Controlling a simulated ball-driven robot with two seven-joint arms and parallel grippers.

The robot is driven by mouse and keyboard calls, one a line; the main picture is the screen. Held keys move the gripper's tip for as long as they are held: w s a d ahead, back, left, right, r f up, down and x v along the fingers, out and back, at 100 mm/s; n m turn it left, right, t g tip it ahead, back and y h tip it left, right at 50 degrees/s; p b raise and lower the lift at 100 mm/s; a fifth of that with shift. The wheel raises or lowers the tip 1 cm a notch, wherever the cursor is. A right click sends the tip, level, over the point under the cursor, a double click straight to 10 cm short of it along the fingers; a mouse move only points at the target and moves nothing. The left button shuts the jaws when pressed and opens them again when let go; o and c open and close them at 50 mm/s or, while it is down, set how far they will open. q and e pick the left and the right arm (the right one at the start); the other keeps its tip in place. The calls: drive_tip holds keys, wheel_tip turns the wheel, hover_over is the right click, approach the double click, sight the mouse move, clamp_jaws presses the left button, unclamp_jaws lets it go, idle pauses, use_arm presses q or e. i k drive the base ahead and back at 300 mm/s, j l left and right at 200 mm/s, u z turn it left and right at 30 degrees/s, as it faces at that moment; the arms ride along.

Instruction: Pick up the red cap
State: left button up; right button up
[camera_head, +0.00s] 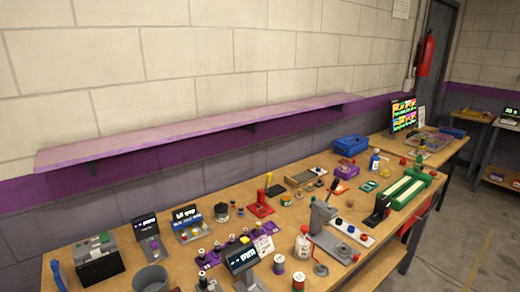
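I cannot tell which item is the red cap, as several small red things lie on the long wooden workbench (205,267). A white bottle with a red top (303,245) stands near the bench's front middle. A small jar with a red top (298,281) stands at the front edge, cut by the frame. A small red round piece (403,161) lies farther back at the right. Neither of my grippers is in view.
A dark battery-like box (97,262) and a grey cup (150,279) stand at the left. A grey lever press (325,220) and a green-ended track (405,188) stand to the right. A purple shelf (200,127) runs above the bench. The bench is crowded.

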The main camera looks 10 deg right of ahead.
sight(402, 161)
drive_tip(key=i+l+u, duration=0.2)
drive_tip(key=l, duration=0.3)
drive_tip(key=l+u, duration=0.2)
drive_tip(key=l, duration=0.35)
drive_tip(key=i+l+u, duration=0.2)
drive_tip(key=l, duration=0.35)
drive_tip(key=k, duration=0.05)
